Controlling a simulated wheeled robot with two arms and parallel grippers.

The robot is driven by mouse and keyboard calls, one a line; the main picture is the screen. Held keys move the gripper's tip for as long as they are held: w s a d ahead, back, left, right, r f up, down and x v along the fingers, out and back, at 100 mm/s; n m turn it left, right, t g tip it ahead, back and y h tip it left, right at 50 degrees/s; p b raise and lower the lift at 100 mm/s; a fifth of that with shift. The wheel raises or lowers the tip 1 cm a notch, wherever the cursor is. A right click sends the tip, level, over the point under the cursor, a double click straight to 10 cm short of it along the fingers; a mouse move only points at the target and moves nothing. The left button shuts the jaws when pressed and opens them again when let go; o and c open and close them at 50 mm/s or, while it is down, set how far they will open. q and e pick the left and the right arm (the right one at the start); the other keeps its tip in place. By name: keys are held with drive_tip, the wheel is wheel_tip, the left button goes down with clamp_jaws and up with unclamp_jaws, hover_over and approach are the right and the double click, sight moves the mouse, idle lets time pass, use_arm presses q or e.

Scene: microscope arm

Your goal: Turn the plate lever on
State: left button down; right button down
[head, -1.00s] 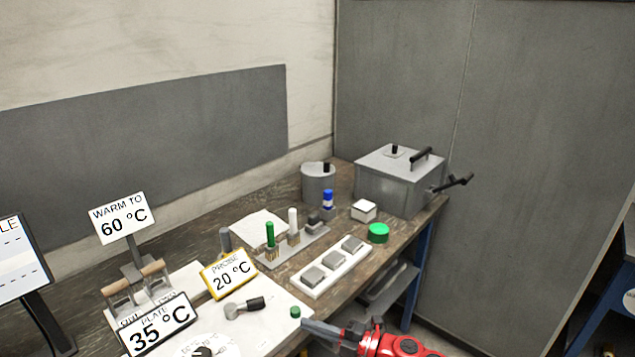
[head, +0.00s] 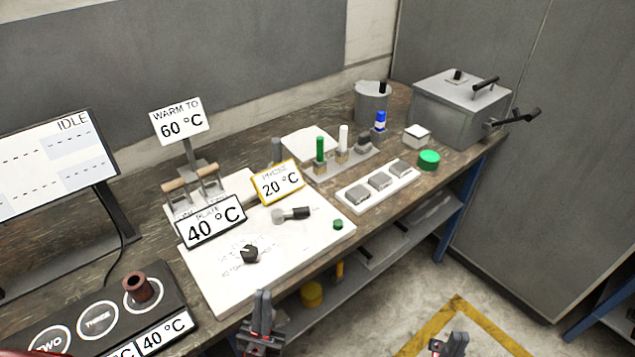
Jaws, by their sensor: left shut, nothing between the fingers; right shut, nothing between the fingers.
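Two levers with wooden handles, a left one (head: 175,186) and a right one (head: 208,170), stand on grey brackets behind the plate sign (head: 212,223), which reads 40 °C. The labels at their feet are hidden by the sign, so I cannot tell which is the plate lever. Both handles look raised. A white board (head: 210,285) with a black dial (head: 250,254) lies in front of them. My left gripper (head: 262,298) is shut and empty by the bench's front edge, well below the levers. My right gripper (head: 450,343) is shut and empty, low over the floor side.
A probe sign (head: 278,184) reading 20 °C and a warm-to sign (head: 179,121) stand near the levers. A monitor (head: 55,165) is at left, above a panel of numbered circles (head: 98,317). A grey box (head: 460,108) sits at the far right of the bench.

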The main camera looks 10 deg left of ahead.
use_arm(q)
drive_tip(key=w+d+f+m+g+b, duration=0.1)
drive_tip(key=w+d+f+m+g, duration=0.4)
drive_tip(key=w+d, duration=0.45)
drive_tip(key=w+d+f+m+g, duration=0.35)
drive_tip(key=w+d+g, duration=0.4)
drive_tip(key=d, duration=0.25)
drive_tip(key=n+g+y, duration=0.3)
drive_tip(key=g+y, duration=0.1)
drive_tip(key=y, duration=1.4)
approach(302, 216)
drive_tip(key=p+x, duration=0.2)
drive_tip(key=x, duration=0.5)
drive_tip(key=shift+r+p, duration=0.15)
drive_tip(key=shift+p, duration=0.2)
